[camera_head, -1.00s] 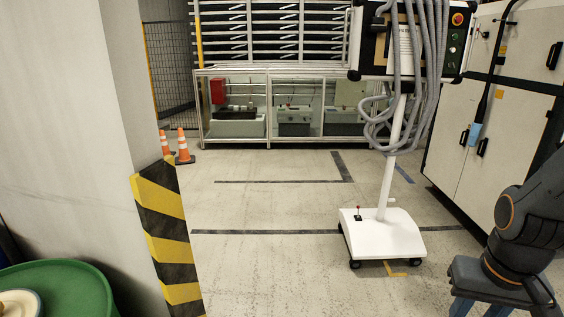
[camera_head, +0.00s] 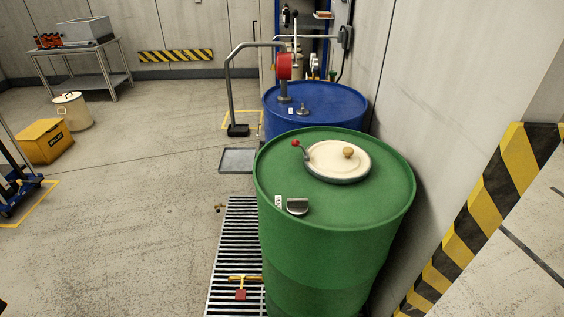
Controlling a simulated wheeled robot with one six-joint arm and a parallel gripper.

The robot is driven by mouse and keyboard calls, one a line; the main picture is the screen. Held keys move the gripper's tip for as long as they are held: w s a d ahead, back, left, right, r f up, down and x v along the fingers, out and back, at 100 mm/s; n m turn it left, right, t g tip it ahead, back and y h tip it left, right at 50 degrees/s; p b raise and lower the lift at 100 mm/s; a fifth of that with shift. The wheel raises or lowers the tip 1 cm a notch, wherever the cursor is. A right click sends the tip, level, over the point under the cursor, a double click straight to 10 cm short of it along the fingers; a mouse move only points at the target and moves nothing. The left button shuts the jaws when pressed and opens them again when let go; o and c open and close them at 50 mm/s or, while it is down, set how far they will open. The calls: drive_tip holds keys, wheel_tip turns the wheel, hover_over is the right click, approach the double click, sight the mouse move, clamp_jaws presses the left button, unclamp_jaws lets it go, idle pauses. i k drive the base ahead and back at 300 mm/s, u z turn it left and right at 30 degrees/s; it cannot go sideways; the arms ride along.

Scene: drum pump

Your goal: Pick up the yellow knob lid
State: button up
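A cream round lid (camera_head: 325,161) with a yellow-tan knob (camera_head: 348,152) sits on top of the green drum (camera_head: 330,245), toward the back of its top. A small lever with a red ball end (camera_head: 296,144) stands at the lid's left edge. Another cream lidded bucket (camera_head: 72,110) stands on the floor at the far left, with a small knob on its lid. My gripper is not in view, so its state does not show.
A blue drum (camera_head: 335,103) with a red-bodied pump (camera_head: 284,66) stands behind the green drum. A striped pillar (camera_head: 455,245) and wall bound the right. A floor grate (camera_head: 235,230) lies at left. A yellow box (camera_head: 44,141) and steel table (camera_head: 78,52) stand farther left. Open floor lies between.

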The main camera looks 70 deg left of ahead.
sight(335, 161)
drive_tip(key=u, duration=0.35)
drive_tip(key=i, duration=0.65)
drive_tip(key=u, duration=1.95)
drive_tip(key=i, duration=0.5)
drive_tip(key=u, duration=0.1)
